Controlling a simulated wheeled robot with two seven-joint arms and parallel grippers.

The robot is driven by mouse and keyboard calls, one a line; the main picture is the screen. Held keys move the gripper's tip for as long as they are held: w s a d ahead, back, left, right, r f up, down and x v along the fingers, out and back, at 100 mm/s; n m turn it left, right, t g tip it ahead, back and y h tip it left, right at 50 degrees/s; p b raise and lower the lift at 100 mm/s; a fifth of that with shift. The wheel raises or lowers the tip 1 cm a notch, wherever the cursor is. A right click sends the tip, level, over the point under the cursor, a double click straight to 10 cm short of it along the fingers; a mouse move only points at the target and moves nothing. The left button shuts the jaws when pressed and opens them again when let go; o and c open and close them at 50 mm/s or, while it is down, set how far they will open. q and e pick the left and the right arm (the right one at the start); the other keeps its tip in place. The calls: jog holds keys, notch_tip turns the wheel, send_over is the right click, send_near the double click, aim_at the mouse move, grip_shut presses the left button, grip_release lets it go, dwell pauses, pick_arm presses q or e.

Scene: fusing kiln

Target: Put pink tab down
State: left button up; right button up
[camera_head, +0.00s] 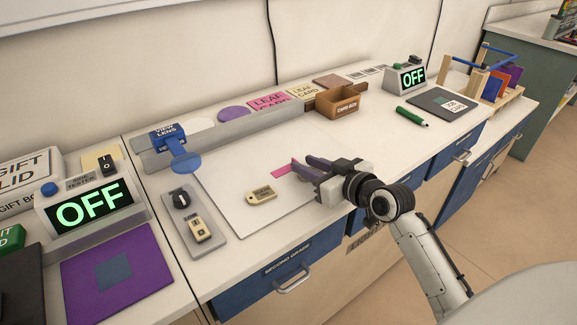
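The pink tab (284,171) is a flat pink piece at the fingertips of my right gripper, over the white board (228,203). The fingers hide its right end. I cannot tell whether it rests on the board or is held just above it. My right gripper (301,165) reaches in from the right, its two dark fingers pointing left. Whether they are shut on the tab or parted around it is unclear. My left gripper is not in view.
A beige tag (261,195) lies on the board, just left of the gripper. A grey switch panel (194,223) borders the board at left. A grey ledge (222,131) with coloured cards and a brown card box (339,103) stand behind. A green marker (411,117) lies farther right.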

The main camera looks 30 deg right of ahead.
jog(key=x, duration=0.2)
jog(key=shift+w, duration=0.25)
jog(key=shift+f, duration=0.1)
grip_shut()
notch_tip(320, 180, up, 10)
jog(key=p, duration=0.1)
jog(key=s+a+f+n+y, duration=0.1)
jog(key=s+a, duration=0.1)
jog(key=s+a+f+n+g+y, duration=0.1)
jog(key=s+a+y, duration=0.1)
jog(key=s+a+f+n+y, duration=0.1)
jog(key=s+a+n+y, duration=0.1)
jog(key=s, duration=0.1)
jog(key=shift+a, duration=0.35)
jog(key=s+a+r+n+g+y, duration=0.1)
jog(key=s+a+n+g+y, duration=0.4)
jog(key=s+a, duration=0.3)
jog(key=s+n, duration=0.1)
jog(key=s, duration=0.2)
jog(key=shift+r+y, duration=0.25)
jog(key=shift+y, duration=0.15)
jog(key=shift+a, duration=0.1)
